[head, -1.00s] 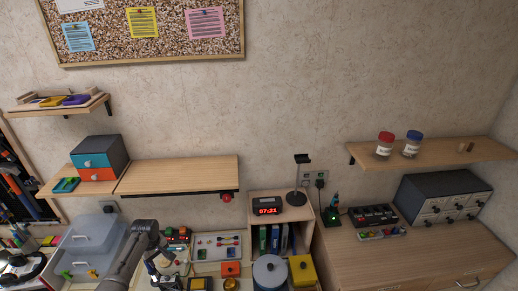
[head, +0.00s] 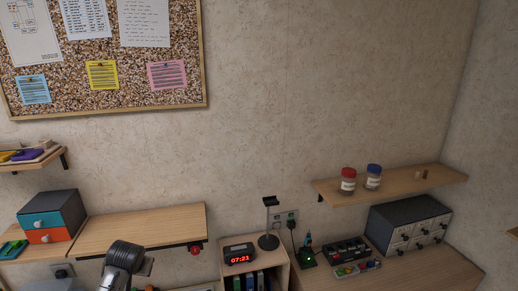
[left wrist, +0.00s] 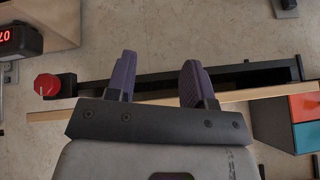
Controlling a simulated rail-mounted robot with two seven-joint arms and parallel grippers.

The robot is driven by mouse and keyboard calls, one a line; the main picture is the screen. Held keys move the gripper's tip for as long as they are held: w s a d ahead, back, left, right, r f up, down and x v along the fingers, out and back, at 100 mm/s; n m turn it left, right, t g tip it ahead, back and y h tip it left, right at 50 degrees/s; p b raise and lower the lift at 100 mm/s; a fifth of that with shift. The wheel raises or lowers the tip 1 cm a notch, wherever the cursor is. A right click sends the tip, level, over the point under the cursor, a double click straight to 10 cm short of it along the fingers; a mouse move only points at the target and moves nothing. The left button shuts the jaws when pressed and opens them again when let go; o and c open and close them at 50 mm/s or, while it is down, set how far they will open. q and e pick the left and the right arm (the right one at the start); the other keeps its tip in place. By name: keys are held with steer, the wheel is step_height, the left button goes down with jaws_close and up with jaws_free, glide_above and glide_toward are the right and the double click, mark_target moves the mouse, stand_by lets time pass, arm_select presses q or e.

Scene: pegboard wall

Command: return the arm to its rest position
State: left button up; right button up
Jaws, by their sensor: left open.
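My left gripper (left wrist: 157,78) shows in the left wrist view with its two purple fingers apart and nothing between them. A wooden shelf edge with a black rail (left wrist: 235,77) runs behind the fingers, with clear space between the fingers showing only shelf and wall. In the head view my left arm (head: 122,258) comes up from the bottom edge, in front of the front edge of the wooden shelf (head: 150,226); its fingers cannot be made out there. My right arm and gripper are not in view.
A red knob (left wrist: 47,85) sits at the rail's end. A teal and orange drawer box (head: 50,218) stands left of the arm. A clock (head: 239,255) and a lamp stand (head: 269,240) are to the right.

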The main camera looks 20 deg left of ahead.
arm_select(q)
steer(key=s+d+r+m+t, duration=0.2)
steer(key=d+r+m, duration=0.15)
steer(key=d, duration=0.55)
steer(key=s+d+r+m+t+h+p, duration=0.2)
steer(key=s+d+p, duration=0.3)
steer(key=s+d, duration=0.95)
steer(key=s+d+f+g+h+p, duration=0.1)
steer(key=s+d+f+g+p, duration=0.1)
steer(key=s, duration=0.9)
steer(key=s+d+f+g+h+p, duration=0.1)
steer(key=s+d+f+g, duration=0.2)
steer(key=s, duration=0.8)
step_height(320, 180, down, 5)
steer(key=shift+d+r+p, duration=0.2)
steer(key=shift+d+p, duration=0.2)
steer(key=shift+d, duration=0.7)
